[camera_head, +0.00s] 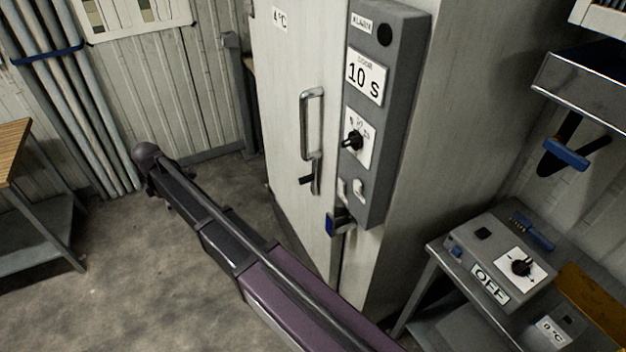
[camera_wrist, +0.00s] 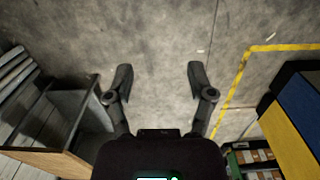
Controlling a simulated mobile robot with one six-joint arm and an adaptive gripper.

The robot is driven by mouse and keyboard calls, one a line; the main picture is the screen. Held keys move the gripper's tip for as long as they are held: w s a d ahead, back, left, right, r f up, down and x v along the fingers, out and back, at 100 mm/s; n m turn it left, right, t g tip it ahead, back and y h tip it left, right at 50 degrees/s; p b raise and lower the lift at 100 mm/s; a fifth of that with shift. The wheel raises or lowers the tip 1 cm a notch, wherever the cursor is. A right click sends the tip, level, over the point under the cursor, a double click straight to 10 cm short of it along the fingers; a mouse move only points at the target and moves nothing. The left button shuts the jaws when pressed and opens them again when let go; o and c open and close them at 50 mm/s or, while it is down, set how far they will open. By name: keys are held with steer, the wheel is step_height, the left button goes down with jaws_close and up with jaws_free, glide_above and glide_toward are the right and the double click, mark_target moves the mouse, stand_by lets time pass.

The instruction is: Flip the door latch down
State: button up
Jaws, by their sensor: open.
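The tall pale cabinet door (camera_head: 288,150) stands in the middle of the head view, with a long metal handle (camera_head: 311,122). A blue-tipped latch lever (camera_head: 331,224) sits low at the door's edge, under the grey control box; its exact tilt is hard to tell. A small dark lever (camera_head: 306,180) sits just below the handle. My gripper (camera_wrist: 159,78) is open and empty over bare floor in the wrist view. My arm reaches to the left of the door in the head view, so the gripper is well apart from the latch.
A grey control box (camera_head: 382,120) with a dial juts out beside the door. A bench with an OFF-labelled box (camera_head: 500,262) stands at right. A wooden-topped table (camera_head: 12,150) is at far left. Concrete floor (camera_head: 130,270) is clear between.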

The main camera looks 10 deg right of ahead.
steer(key=shift+w+d+f, duration=0.1)
steer(key=shift+d+f, duration=0.1)
steer(key=c, duration=0.7)
steer(key=w+d+f+m+h+b, duration=0.1)
steer(key=d, duration=0.2)
steer(key=w+d+f+m+t+h+b, duration=0.1)
steer(key=d+b, duration=0.1)
steer(key=d, duration=0.1)
steer(key=w+d+f+m+t+b, duration=0.1)
steer(key=d+b, duration=0.1)
steer(key=shift+w+d+f+m+h, duration=0.3)
steer(key=shift+d+m+h, duration=0.1)
jaws_close()
steer(key=w+d+r+m+t+h+b, duration=0.1)
steer(key=d+m+t+h+b, duration=0.3)
steer(key=d+b, duration=0.4)
steer(key=w+d+r+m+t+h+b, duration=0.1)
steer(key=w+d+m+t+h+b, duration=0.2)
steer(key=d+m+h+b, duration=0.4)
steer(key=shift+w+d+t+h+b, duration=0.2)
steer(key=shift+d+t+h+b, duration=0.4)
steer(key=shift+d, duration=4.05)
steer(key=shift+r, duration=0.1)
